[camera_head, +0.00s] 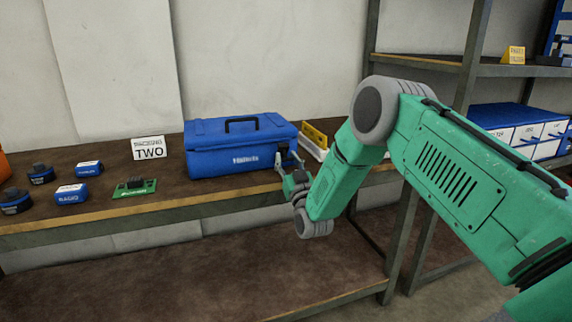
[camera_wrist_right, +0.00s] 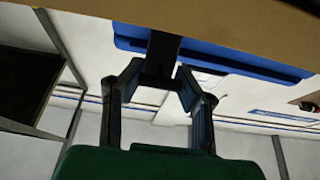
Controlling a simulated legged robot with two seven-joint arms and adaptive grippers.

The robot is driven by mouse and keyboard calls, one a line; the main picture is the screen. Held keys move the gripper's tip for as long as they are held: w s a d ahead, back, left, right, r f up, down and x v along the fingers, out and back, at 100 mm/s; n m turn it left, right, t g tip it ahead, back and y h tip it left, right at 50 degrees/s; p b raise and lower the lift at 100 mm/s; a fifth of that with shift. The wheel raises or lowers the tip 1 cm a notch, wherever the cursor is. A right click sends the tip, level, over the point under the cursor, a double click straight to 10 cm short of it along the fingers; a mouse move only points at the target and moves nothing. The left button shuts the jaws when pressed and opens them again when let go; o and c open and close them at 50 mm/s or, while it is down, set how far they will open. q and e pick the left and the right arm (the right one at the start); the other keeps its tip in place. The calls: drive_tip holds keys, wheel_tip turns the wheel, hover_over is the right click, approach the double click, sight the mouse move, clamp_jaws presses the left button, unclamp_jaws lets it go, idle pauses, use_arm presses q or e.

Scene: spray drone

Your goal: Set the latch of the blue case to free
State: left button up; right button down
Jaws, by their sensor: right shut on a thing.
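The blue case (camera_head: 228,160) stands shut on the brown worktop, with a black handle on its lid and a label on its front. My right gripper (camera_head: 287,163) is at the right end of the case's front. In the right wrist view, the right gripper's fingers (camera_wrist_right: 162,80) close on a dark upright piece, the latch (camera_wrist_right: 164,48), in front of the blue case (camera_wrist_right: 235,60). In the head view the gripper largely covers the latch, so its setting cannot be read. My left gripper is not in view.
A sign reading TWO (camera_head: 149,149) stands left of the case. Small blue blocks (camera_head: 72,194) and a green board (camera_head: 135,189) lie at the left. A yellow item (camera_head: 314,137) stands right of the case. Metal shelving (camera_head: 425,64) with blue-and-white boxes is at the right.

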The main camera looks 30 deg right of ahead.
drive_tip(key=shift+s+f, duration=0.15)
drive_tip(key=shift+f, duration=0.5)
drive_tip(key=shift+s+f, duration=0.15)
drive_tip(key=shift+f, duration=0.45)
drive_tip(key=c, duration=1.1)
unclamp_jaws()
drive_tip(key=shift+r, duration=0.15)
drive_tip(key=shift+s, duration=0.2)
drive_tip(key=v, duration=1.1)
drive_tip(key=shift+s+f, duration=0.2)
drive_tip(key=shift+f, duration=0.05)
